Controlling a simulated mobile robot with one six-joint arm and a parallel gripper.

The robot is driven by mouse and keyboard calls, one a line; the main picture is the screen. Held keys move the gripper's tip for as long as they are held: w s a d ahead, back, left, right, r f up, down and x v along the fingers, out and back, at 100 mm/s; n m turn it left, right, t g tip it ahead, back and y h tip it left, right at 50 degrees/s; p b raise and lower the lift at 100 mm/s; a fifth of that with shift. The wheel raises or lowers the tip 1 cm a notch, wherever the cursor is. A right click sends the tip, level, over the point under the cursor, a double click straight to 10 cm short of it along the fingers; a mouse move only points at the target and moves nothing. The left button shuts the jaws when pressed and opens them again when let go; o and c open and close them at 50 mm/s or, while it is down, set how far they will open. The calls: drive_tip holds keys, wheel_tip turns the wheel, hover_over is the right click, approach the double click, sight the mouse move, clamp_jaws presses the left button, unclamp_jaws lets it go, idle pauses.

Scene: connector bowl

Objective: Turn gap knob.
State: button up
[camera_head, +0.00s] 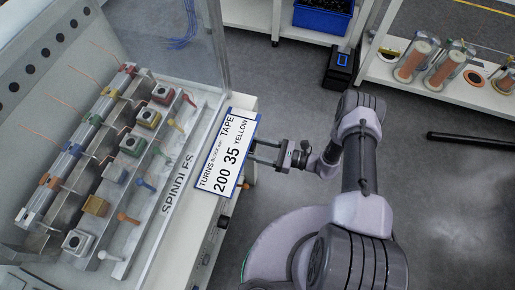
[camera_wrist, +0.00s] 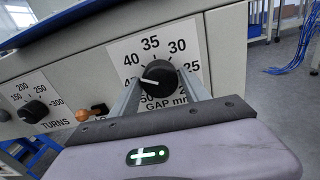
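The gap knob (camera_wrist: 159,77) is a round black knob with a white pointer line. It sits on a white dial plate (camera_wrist: 187,36) marked "GAP mm". Its pointer points left and slightly down, below the 40 mark, where the left finger hides part of the scale. My gripper (camera_wrist: 160,82) has one finger on each side of the knob. The fingers are apart, and I cannot tell whether they touch it. In the head view my gripper (camera_head: 257,152) reaches left to the machine's front edge, and the knob is hidden there.
The TURNS knob (camera_wrist: 33,111) and a small orange-tipped lever (camera_wrist: 88,114) are left of the dial. A blue-edged sign (camera_head: 229,153) lies above my gripper's fingers. The spindle machine (camera_head: 125,170) stands at left. A shelf with coils (camera_head: 440,75) is at upper right.

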drive_tip(key=c, duration=0.9)
drive_tip(key=shift+m, duration=0.3)
drive_tip(key=m+b, duration=0.6)
drive_tip(key=m, duration=1.4)
drive_tip(key=shift+t+b, duration=0.3)
drive_tip(key=shift+b, duration=0.05)
drive_tip(key=shift+m, duration=0.4)
drive_tip(key=o, duration=1.4)
